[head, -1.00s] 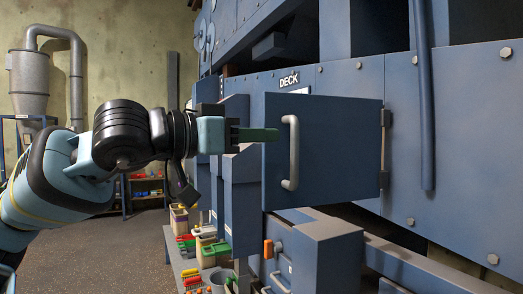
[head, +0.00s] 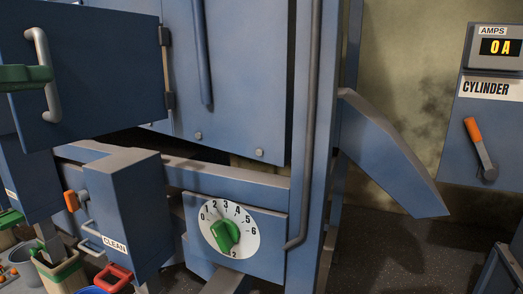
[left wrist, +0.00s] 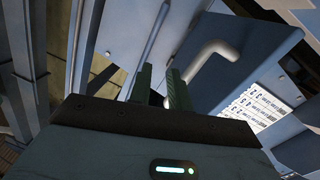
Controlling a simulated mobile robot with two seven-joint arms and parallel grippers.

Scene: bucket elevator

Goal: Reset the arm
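My left gripper (head: 25,77) shows at the left edge of the head view, its green fingers by the grey handle (head: 45,75) of a blue hinged door (head: 105,85). In the left wrist view, my left gripper (left wrist: 161,85) has its two green fingers apart, with a gap between them. The bent handle (left wrist: 210,55) runs beside and behind the right-hand finger there; I cannot tell whether they touch. My right gripper is in neither view.
A blue box labelled CLEAN (head: 125,210) and a green dial (head: 228,235) stand below the door. A sloping chute (head: 390,150) and a CYLINDER panel (head: 490,130) with an orange-tipped lever (head: 480,145) are at right. Dark floor (head: 370,260) shows below the chute.

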